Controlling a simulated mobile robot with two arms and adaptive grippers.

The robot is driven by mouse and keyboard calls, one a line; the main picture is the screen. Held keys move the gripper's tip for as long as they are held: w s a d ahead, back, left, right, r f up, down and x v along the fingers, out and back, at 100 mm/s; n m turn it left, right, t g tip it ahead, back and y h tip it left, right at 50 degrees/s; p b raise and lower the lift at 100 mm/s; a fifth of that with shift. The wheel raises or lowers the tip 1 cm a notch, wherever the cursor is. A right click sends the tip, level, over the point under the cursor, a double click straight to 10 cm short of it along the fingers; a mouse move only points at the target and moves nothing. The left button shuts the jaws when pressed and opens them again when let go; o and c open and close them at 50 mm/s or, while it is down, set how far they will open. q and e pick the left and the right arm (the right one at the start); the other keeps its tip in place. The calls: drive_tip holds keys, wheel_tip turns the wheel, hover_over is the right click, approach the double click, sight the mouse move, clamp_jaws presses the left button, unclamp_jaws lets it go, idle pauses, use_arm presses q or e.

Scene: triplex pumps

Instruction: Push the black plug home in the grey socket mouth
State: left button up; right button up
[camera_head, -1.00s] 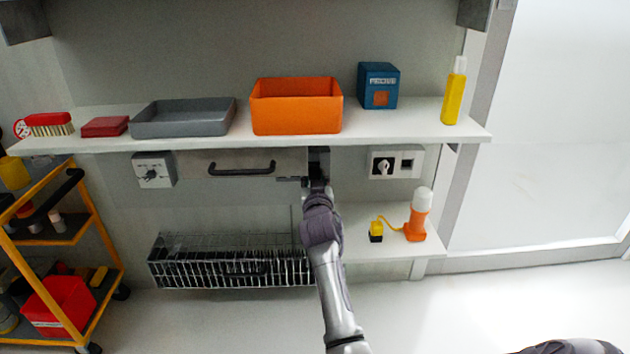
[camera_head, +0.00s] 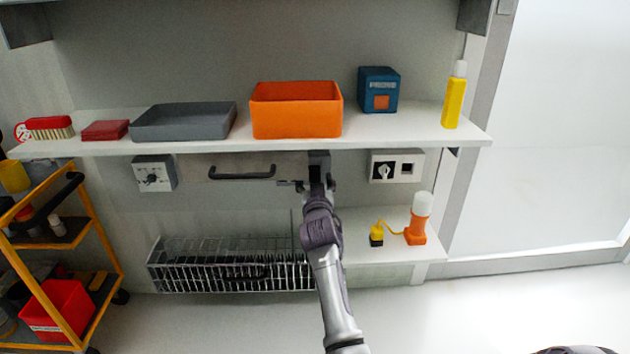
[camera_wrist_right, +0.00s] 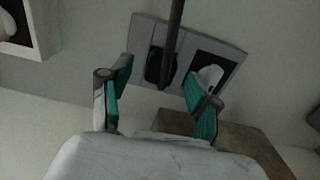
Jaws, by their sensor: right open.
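In the right wrist view, a black plug (camera_wrist_right: 158,67) with a thick dark cord sits at the left part of a grey socket plate (camera_wrist_right: 143,40). I cannot tell how deep it sits in the mouth, as the plug covers it. My right gripper (camera_wrist_right: 158,82) is open, with its teal-padded fingers apart to the left and right of the plug and nothing clamped between them. In the head view my right gripper (camera_head: 318,178) is just under the shelf edge and hides the plug and socket. My left gripper is not in view.
A white-knobbed switch (camera_wrist_right: 209,78) is beside the plug. Another switch panel (camera_head: 397,167) is to the right of my gripper. A shelf (camera_head: 370,128) with an orange bin (camera_head: 297,110) is above; a wire rack (camera_head: 225,265) is below left. A drawer handle (camera_head: 242,173) is at left.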

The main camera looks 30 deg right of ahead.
drive_tip(key=v, duration=0.7)
idle(0.4)
